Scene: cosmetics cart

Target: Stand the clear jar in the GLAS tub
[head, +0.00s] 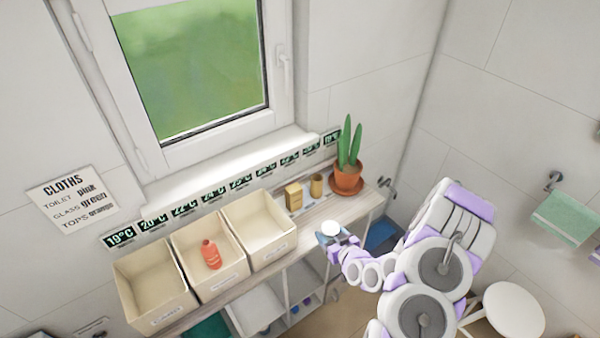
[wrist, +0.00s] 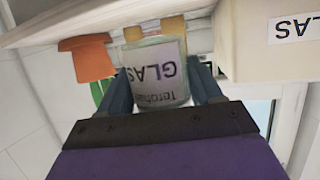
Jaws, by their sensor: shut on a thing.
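My gripper (head: 335,240) is shut on the clear jar (wrist: 160,72), just in front of the shelf's right part. In the upside-down wrist view the jar sits between both fingers, its white label reading GLAS. In the head view its pale round top (head: 331,229) shows above the fingers. The GLAS tub (wrist: 268,55) stands beside the jar in the wrist view, apart from it. It appears to be the rightmost cream tub (head: 276,256) in the head view, left of my gripper; its visible inside looks empty. Its label is too small to read there.
A red bottle (head: 210,254) stands in the middle tub (head: 215,288). The left tub (head: 160,318) looks empty. A yellow box (head: 293,196), a tan cup (head: 316,185) and a potted cactus (head: 346,178) stand right of the tubs. A window (head: 190,70) is behind.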

